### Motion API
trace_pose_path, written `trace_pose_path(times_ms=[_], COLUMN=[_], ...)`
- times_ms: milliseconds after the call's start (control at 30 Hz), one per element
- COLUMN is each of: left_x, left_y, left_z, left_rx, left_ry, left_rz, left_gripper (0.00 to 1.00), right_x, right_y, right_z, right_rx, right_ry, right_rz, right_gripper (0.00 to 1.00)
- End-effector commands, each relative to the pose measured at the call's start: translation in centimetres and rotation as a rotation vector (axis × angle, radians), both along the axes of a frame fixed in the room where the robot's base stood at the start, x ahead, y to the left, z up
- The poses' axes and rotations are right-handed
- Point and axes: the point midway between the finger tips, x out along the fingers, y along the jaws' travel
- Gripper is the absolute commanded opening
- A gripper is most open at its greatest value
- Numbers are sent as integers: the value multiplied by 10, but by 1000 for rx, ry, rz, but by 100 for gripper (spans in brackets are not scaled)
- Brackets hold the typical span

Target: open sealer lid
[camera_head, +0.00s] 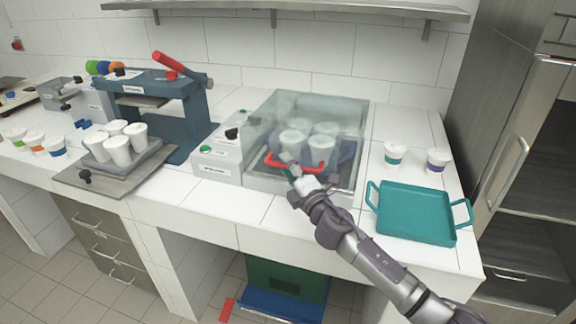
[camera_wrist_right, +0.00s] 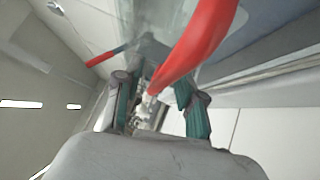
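The sealer is a white machine (camera_head: 216,160) with a clear lid (camera_head: 305,103) over several white cups (camera_head: 293,143). The lid looks lowered, and it has a red handle (camera_head: 273,161) at its front. In the right wrist view the red handle (camera_wrist_right: 205,38) runs from the upper right down towards the fingers. My right gripper (camera_head: 293,169) is at the handle; its fingers (camera_wrist_right: 156,92) are apart, with the handle's near part seen between them. Contact with the handle cannot be made out. My left gripper is not in view.
A teal tray (camera_head: 413,212) lies right of the sealer, with two cups (camera_head: 394,153) behind it. A blue press with a red lever (camera_head: 174,65) and a plate of white cups stand left. A shelf (camera_head: 290,9) hangs above; a tall metal cabinet stands at right.

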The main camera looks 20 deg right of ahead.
Motion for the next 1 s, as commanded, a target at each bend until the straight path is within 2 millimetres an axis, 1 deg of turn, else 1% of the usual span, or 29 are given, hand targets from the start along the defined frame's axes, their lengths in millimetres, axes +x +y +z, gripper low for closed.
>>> trace_pose_path(times_ms=[267,367,500,867,1000], left_x=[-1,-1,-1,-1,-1], left_y=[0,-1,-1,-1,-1], left_z=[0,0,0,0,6], left_rx=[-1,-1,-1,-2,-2], left_ry=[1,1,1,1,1], left_rz=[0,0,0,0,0], left_gripper=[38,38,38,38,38], right_x=[2,1,1,1,2], right_y=[1,1,0,0,2], right_z=[0,0,0,0,5], right_rx=[0,0,0,0,4], right_ry=[-1,0,0,1,6], right_rz=[1,1,1,0,0], right_gripper=[39,24,1,0,0])
